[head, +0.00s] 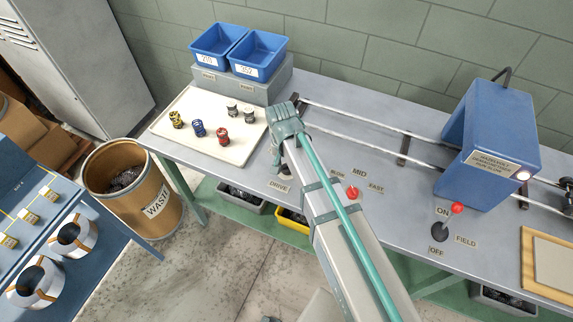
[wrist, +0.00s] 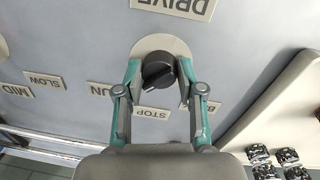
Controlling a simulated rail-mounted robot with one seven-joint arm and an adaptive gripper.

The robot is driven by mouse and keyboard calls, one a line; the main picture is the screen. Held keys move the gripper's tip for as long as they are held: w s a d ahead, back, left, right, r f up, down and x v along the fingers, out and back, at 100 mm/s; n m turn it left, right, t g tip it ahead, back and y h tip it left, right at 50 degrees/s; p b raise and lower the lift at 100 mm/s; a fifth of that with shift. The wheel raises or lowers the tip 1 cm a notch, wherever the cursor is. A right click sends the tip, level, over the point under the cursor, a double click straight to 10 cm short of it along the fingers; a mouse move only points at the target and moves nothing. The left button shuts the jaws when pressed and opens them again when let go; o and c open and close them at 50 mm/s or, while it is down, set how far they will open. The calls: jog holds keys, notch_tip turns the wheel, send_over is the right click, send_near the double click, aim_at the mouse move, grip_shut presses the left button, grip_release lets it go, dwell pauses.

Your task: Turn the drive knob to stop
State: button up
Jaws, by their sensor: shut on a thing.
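The drive knob (wrist: 158,74) is black and sits on a round beige plate (wrist: 160,43) in the wrist view. Its raised grip bar looks tilted, and I cannot tell clearly which label it points at. The RUN label (wrist: 100,89), partly covered by a finger, lies left of it in that view, and the STOP label (wrist: 154,112) just below it. The DRIVE label (wrist: 174,5) is upside down above. My gripper (wrist: 160,76) is shut on the knob, one finger on each side. In the head view my gripper and arm largely hide the knob, near the DRIVE label (head: 280,188).
A red-tipped speed lever (head: 352,191) stands right of my arm. A red-tipped field lever (head: 457,208) and blue magnet housing (head: 484,140) are farther right. A cream tray (head: 186,111) with coils lies left, before blue bins (head: 255,53). Rails (head: 372,130) run behind.

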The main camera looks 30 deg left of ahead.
aim_at(285, 167)
jog(key=n, duration=0.4)
jog(key=shift+b, duration=0.35)
jog(key=shift+n+t, duration=0.3)
jog(key=shift+n, duration=2)
jog(key=o, duration=1.1)
jog(key=shift+o, duration=0.2)
notch_tip(285, 167, up, 12)
jog(key=shift+s, duration=0.4)
